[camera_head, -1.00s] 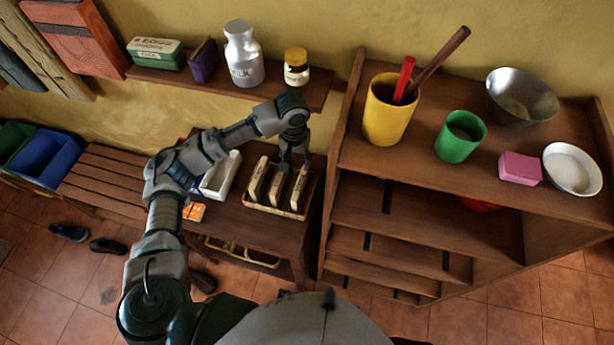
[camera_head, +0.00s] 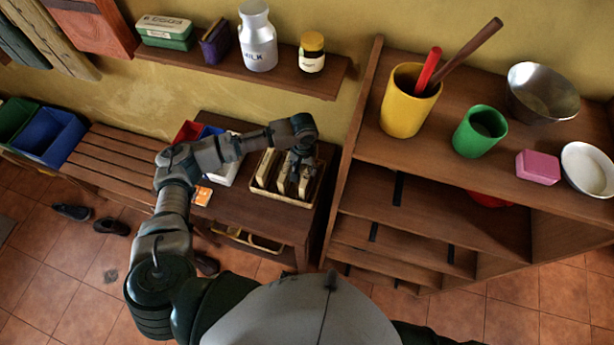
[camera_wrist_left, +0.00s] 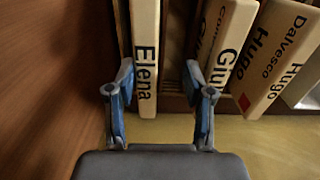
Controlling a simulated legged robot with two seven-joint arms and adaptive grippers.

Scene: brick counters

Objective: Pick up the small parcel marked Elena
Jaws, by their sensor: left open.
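The small parcel marked Elena (camera_wrist_left: 146,60) is a narrow cream block with dark lettering in the left wrist view. It stands on edge between the two blue-padded fingers of my left gripper (camera_wrist_left: 160,80), which are open, with a gap showing on its right. Beside it on the right stand parcels marked Giu... (camera_wrist_left: 228,50) and Hugo (camera_wrist_left: 275,60). In the head view, my left gripper (camera_head: 300,165) is over the right part of a wooden tray (camera_head: 281,201) of upright parcels; its fingers are partly hidden there. My right gripper is not in view.
The tray sits on a wooden table (camera_head: 250,225) beside a tall shelf unit (camera_head: 345,190). A wall shelf (camera_head: 225,75) above holds a milk can (camera_head: 258,40) and a yellow-lidded jar (camera_head: 312,55). A white container (camera_head: 224,172) stands left of the tray.

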